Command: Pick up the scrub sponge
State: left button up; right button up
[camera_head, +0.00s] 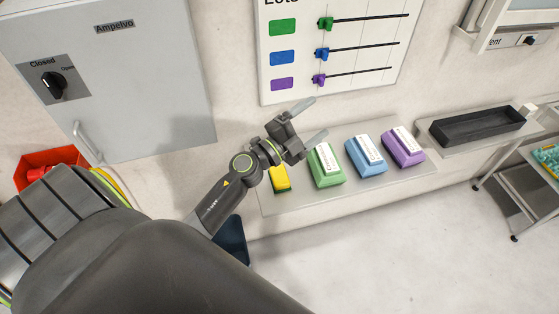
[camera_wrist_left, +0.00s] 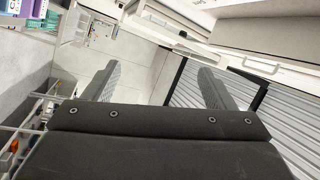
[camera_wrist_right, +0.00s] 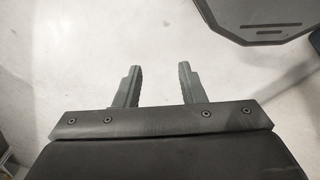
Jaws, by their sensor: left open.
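The scrub sponge (camera_head: 280,179), yellow with a green layer, lies at the left end of a grey wall shelf (camera_head: 300,202) in the head view. My left arm partly covers it. My left gripper (camera_head: 309,122) is open and empty, above and to the right of the sponge in the picture, apart from it. Its spread fingers also show in the left wrist view (camera_wrist_left: 158,72), where no sponge is seen. My right gripper (camera_wrist_right: 159,70) is open and empty over bare floor in the right wrist view. It is not seen in the head view.
Green (camera_head: 328,180), blue (camera_head: 372,170) and purple (camera_head: 407,158) boxes stand right of the sponge on the shelf. A black tray (camera_head: 478,137) is farther right. A grey cabinet (camera_head: 175,120) and a red bin (camera_head: 35,163) are at left. Floor at lower right is clear.

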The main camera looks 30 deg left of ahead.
pick_arm(q)
jog(key=w+d+f+m+g+h, duration=0.1)
jog(key=d+f+m+g+h, duration=0.1)
jog(key=d+m+g+h, duration=0.4)
jog(key=m+g+y, duration=0.3)
jog(key=g+y, duration=1)
send_over(279, 174)
notch_tip(279, 174, down, 8)
notch_tip(279, 174, down, 13)
jog(key=b, duration=1.2)
jog(key=shift+w+d, duration=0.1)
jog(key=shift+f+b, duration=0.4)
jog(key=shift+f, duration=0.1)
jog(key=shift+f+p, duration=0.2)
jog(key=shift+p, duration=0.65)
notch_tip(279, 174, down, 2)
jog(key=shift+f, duration=0.4)
pick_arm(e)
notch_tip(279, 174, down, 11)
jog(key=shift+a, duration=0.3)
